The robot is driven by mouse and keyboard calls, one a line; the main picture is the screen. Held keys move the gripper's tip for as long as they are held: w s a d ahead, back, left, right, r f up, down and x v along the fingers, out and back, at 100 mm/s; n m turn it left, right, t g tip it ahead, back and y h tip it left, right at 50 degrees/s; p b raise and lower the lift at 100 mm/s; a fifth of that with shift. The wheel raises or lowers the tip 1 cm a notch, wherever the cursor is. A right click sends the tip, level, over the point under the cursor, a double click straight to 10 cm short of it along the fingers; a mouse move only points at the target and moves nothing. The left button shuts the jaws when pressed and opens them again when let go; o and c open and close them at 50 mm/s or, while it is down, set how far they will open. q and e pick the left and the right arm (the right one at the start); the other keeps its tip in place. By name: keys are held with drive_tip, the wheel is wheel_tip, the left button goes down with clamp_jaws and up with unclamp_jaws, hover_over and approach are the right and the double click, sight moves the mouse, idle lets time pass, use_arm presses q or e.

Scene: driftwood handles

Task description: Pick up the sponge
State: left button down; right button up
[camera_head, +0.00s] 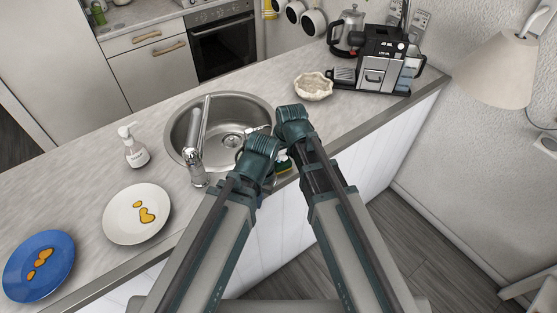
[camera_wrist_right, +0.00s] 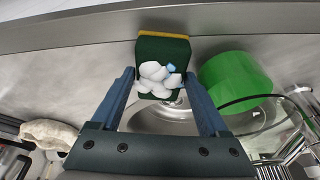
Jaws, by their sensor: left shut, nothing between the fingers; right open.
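The sponge (camera_wrist_right: 176,50) is dark green with a yellow layer along one edge, and white foam with a light-blue bit lies over its near part in the right wrist view. In the head view only a small green and yellow part of the sponge (camera_head: 284,166) shows between my two grippers, at the front edge of the sink. My right gripper (camera_head: 292,120) is open; in its wrist view the fingers (camera_wrist_right: 159,78) point at the sponge, one on each side. Whether they touch it cannot be told. My left gripper (camera_head: 260,148) is shut and empty beside the right one.
The round steel sink (camera_head: 232,105) has a tall faucet (camera_head: 195,145). A soap bottle (camera_head: 134,148), a white plate (camera_head: 120,225) and a blue plate (camera_head: 20,275), both stained, stand left. A shell-like bowl (camera_head: 313,87) and coffee machine (camera_head: 380,62) stand behind. A bright green round object (camera_wrist_right: 232,75) sits beside the sponge.

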sight(279, 157)
drive_tip(key=shift+f, duration=0.3)
idle(0.4)
drive_tip(key=c, duration=1)
drive_tip(key=shift+r, duration=0.1)
wheel_tip(279, 157, up, 10)
drive_tip(key=p, duration=1)
drive_tip(key=shift+r, duration=0.25)
